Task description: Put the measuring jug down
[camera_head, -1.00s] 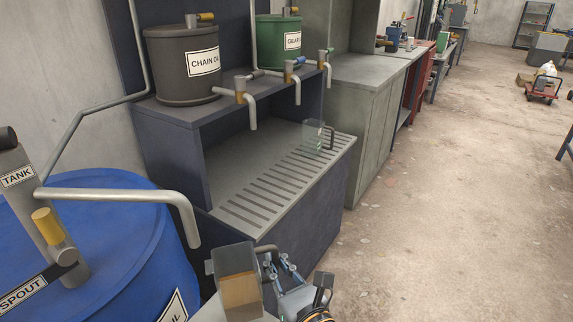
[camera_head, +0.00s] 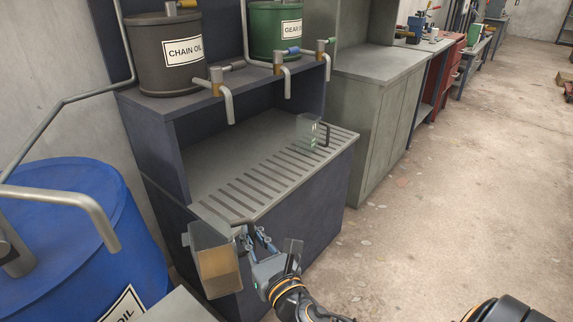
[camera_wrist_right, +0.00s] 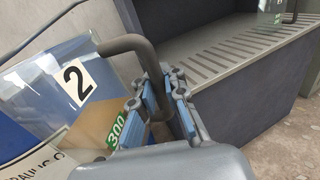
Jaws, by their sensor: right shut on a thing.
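A clear measuring jug (camera_head: 215,262) with brownish-orange liquid in its lower part hangs in front of the drip bench, held by its dark handle. In the right wrist view the jug (camera_wrist_right: 42,88) shows a "2" label and a green "300" mark. My right gripper (camera_head: 257,240) is shut on the handle; its blue-padded fingers (camera_wrist_right: 160,98) show on both sides of it. The jug is clear of the slotted drip grate (camera_head: 215,196). A second clear jug (camera_head: 307,130), seemingly empty, stands at the grate's far end. My left gripper is out of view.
The near and middle grate is bare. Above it, a shelf carries the chain oil drum (camera_head: 168,60) and green gear oil drum (camera_head: 275,28), with spouts (camera_head: 229,105) over the grate. A blue drum (camera_head: 70,215) with a bent spout (camera_head: 75,200) stands at left.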

